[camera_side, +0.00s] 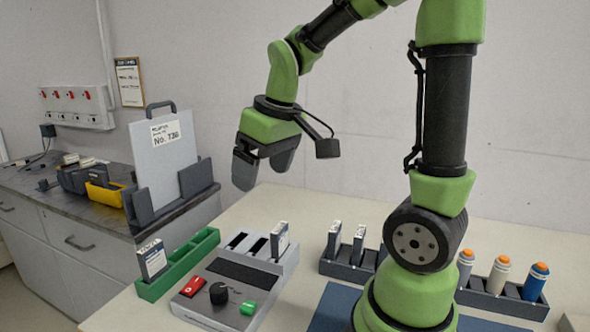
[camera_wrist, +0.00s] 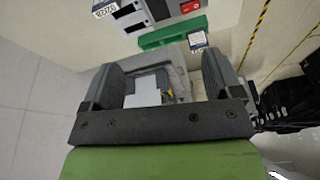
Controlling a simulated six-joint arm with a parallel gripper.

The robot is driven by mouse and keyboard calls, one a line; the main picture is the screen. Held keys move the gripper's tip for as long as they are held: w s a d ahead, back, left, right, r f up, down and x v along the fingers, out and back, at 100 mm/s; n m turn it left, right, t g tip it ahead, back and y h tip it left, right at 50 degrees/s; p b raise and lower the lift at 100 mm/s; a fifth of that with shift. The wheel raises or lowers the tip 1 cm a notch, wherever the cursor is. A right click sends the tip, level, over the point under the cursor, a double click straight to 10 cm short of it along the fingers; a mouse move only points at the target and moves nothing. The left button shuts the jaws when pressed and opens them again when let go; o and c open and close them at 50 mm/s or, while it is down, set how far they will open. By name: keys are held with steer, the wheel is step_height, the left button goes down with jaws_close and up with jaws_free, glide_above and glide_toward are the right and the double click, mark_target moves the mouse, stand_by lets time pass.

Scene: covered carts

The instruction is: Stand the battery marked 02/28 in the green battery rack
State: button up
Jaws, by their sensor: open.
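The green battery rack (camera_side: 178,268) lies along the left of the bench in the side view. One battery (camera_side: 152,260) stands at its near end; the other visible places look empty. Another battery (camera_side: 280,240) stands in the right slot of the grey charger (camera_side: 235,285). In the wrist view its label (camera_wrist: 105,9) seems to carry a date, too small to read surely. The green rack also shows there (camera_wrist: 170,35). My gripper (camera_side: 264,170) is open and empty, high above and behind the rack and charger. Its fingers frame the lower middle of the wrist view (camera_wrist: 155,80).
A dark rack (camera_side: 347,270) holds two more batteries, right of the charger. Orange-capped bottles stand in another dark rack (camera_side: 500,296) at right. A tall white board (camera_side: 160,150) in a grey holder stands on the left counter. Bare bench lies behind the charger.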

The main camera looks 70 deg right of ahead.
steer(key=s+a+r+m+t+y, duration=0.1)
steer(key=s+a+r+t+y, duration=0.1)
steer(key=s+a, duration=0.6)
step_height(320, 180, up, 2)
steer(key=shift+s+a+r+m+t, duration=0.3)
steer(key=shift+a+m+t, duration=0.15)
steer(key=shift+t, duration=0.45)
steer(key=shift+o, duration=0.4)
steer(key=shift+s+a, duration=0.25)
steer(key=shift+s, duration=0.15)
steer(key=shift+w, duration=0.1)
